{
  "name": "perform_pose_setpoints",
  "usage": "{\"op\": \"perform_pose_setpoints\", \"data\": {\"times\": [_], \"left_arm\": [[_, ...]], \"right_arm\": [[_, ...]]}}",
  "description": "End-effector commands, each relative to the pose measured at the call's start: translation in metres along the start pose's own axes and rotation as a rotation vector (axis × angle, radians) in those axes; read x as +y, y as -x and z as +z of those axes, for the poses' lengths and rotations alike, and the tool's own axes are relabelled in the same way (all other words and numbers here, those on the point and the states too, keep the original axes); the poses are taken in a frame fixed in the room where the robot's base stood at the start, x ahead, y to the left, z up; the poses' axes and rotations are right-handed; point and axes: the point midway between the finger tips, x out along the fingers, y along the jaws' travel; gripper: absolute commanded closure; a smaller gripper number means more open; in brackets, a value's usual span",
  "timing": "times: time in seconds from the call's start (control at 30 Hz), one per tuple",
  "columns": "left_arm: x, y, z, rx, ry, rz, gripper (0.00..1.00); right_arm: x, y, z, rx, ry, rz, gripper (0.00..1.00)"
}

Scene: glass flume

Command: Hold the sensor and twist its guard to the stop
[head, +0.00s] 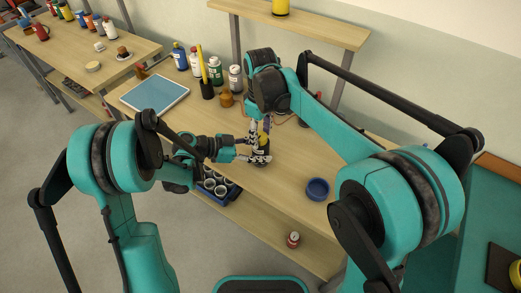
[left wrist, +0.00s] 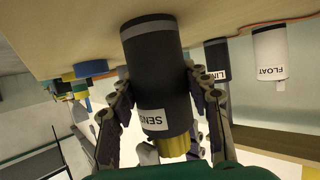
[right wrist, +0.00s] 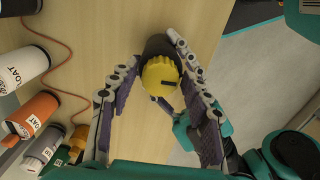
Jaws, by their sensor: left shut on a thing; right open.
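The sensor (left wrist: 152,72) is a dark grey cylinder with a white label reading "SENS" and a yellow ribbed guard (right wrist: 160,76) on its top end. It stands upright on the bench in the head view. My left gripper (left wrist: 158,92) is shut on the sensor's body, with a finger on each side. My right gripper (right wrist: 152,85) is above it with its fingers open on both sides of the yellow guard. A dark mark shows on the guard's face in the right wrist view. In the head view my fingers mostly hide the sensor.
White "FLOAT" (left wrist: 269,52) and dark "LIN" (left wrist: 217,60) cylinders stand beside the sensor, with an orange cable nearby. A blue bowl (head: 317,187) is on the bench at right. A blue tray (head: 227,201) with several cups is at the near edge. Bottles line the bench's back.

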Motion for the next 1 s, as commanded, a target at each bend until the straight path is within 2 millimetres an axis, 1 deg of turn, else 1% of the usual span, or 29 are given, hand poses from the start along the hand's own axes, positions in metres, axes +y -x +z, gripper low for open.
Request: {"op": "perform_pose_setpoints", "data": {"times": [0.23, 0.33, 0.37, 0.57, 0.67, 1.0], "left_arm": [[-0.0002, 0.0, 0.0003, -0.001, 0.0, -0.001, 0.85], [-0.0002, 0.0, 0.0003, -0.001, 0.0, -0.001, 0.85], [-0.0002, 0.0, 0.0003, -0.001, 0.0, -0.001, 0.85], [-0.0002, 0.0001, 0.0002, -0.001, 0.0, 0.0, 0.85], [-0.0001, 0.0001, 0.0003, -0.001, 0.0, 0.0, 0.85], [-0.0001, 0.0001, 0.0003, -0.001, 0.0, 0.0, 0.85]], "right_arm": [[0.0, 0.0002, 0.0, 0.0, 0.0, 0.0, 0.52], [0.0, 0.0002, 0.0, 0.0, 0.0, 0.0, 0.78], [0.0, 0.0002, 0.0, 0.0, 0.0, 0.0, 0.81], [0.0, 0.0003, 0.0001, 0.0, -0.022, 0.0, 0.81], [0.0001, 0.0003, 0.0001, 0.0, -0.135, 0.0, 0.81], [0.0002, 0.0002, 0.0002, 0.0, -0.706, 0.0, 0.81]]}}
